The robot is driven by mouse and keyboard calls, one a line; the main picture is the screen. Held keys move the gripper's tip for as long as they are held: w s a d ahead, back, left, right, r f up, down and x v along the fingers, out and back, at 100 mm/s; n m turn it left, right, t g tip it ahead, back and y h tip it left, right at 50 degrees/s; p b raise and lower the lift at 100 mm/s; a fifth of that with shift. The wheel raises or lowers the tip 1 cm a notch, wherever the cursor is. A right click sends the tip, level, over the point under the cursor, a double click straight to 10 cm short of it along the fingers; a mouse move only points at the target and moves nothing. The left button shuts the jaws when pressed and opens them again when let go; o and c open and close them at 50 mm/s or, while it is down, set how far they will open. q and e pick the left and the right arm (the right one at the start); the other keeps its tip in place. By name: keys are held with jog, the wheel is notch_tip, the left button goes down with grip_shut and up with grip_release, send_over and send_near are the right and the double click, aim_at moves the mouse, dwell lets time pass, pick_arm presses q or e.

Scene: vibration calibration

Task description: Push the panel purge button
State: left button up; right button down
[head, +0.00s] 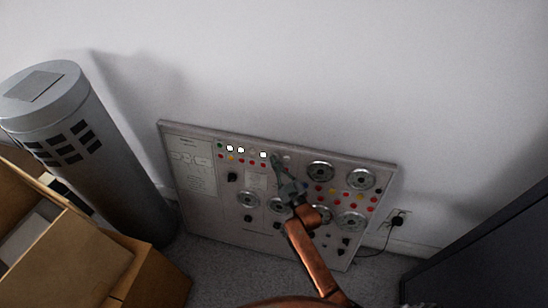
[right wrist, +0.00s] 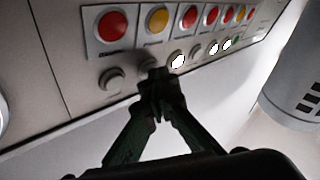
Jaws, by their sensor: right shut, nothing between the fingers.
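The control panel (head: 225,215) leans against the wall, with rows of buttons, lamps and round dials. Its labels are too small to read, so I cannot tell which button is the purge one. My right gripper (head: 275,158) is shut and empty, its tips at the panel's upper row. In the right wrist view the shut gripper (right wrist: 157,78) points at a grey round button (right wrist: 147,68), partly hidden behind the tips. I cannot tell whether they touch. Another grey button (right wrist: 112,79) is to the left and a lit white button (right wrist: 177,61) to the right. My left gripper is not in view.
A grey cylinder (head: 120,185) with dark vents stands left of the panel. Open cardboard boxes (head: 75,255) are at the lower left. A dark cabinet (head: 490,255) is at the lower right. A plug and cord (head: 397,220) are beside the panel.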

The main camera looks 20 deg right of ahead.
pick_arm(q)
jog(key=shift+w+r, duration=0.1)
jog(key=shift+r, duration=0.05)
pick_arm(e)
jog(key=shift+s, duration=0.1)
pick_arm(q)
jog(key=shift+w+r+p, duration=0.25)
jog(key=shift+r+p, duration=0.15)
jog(key=shift+p, duration=0.2)
pick_arm(e)
jog(key=shift+s+a+r, duration=0.15)
jog(key=shift+s+a, duration=0.3)
jog(key=shift+s, duration=0.15)
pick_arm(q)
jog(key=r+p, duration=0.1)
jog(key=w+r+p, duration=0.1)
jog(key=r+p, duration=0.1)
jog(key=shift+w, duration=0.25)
pick_arm(e)
jog(key=s+a, duration=0.1)
jog(key=s, duration=0.1)
jog(key=s+a+r, duration=0.1)
jog(key=s, duration=0.1)
jog(key=shift+a, duration=0.4)
